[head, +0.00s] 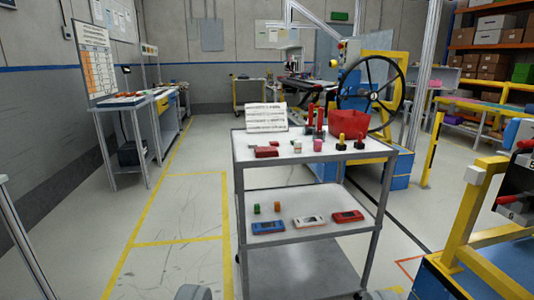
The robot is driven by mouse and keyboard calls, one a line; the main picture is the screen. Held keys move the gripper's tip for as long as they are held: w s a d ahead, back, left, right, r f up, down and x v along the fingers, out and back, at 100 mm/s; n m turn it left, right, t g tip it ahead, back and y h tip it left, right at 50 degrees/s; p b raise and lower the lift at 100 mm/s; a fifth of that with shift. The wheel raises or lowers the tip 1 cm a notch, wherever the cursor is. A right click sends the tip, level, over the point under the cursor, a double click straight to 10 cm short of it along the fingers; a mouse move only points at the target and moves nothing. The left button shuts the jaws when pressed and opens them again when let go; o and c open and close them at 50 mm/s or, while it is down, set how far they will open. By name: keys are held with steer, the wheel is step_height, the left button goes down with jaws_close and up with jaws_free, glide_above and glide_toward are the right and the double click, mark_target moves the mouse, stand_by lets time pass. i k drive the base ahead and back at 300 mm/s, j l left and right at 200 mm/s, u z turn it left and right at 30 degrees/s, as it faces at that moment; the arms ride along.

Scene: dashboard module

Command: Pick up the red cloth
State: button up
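A small dark red folded item (267,151), which looks like the red cloth, lies on the front left of the top shelf of a grey metal cart (315,157). It is small in the head view, so its folds are hard to make out. It lies in front of a white printed sign (267,118).
Blue, white and red devices lie on the lower shelf. Open floor lies left of the cart. A yellow-framed station (470,215) stands at right.

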mark_target(263, 152)
steer(key=z, duration=1.2)
steer(key=u, duration=1.3)
steer(key=i+j, duration=0.1)
steer(key=i, duration=0.35)
steer(key=i+j+z, duration=0.15)
steer(key=i, duration=0.25)
steer(key=i+j, duration=0.15)
steer(key=i, duration=0.3)
steer(key=i+j+z, duration=0.1)
steer(key=i, duration=0.3)
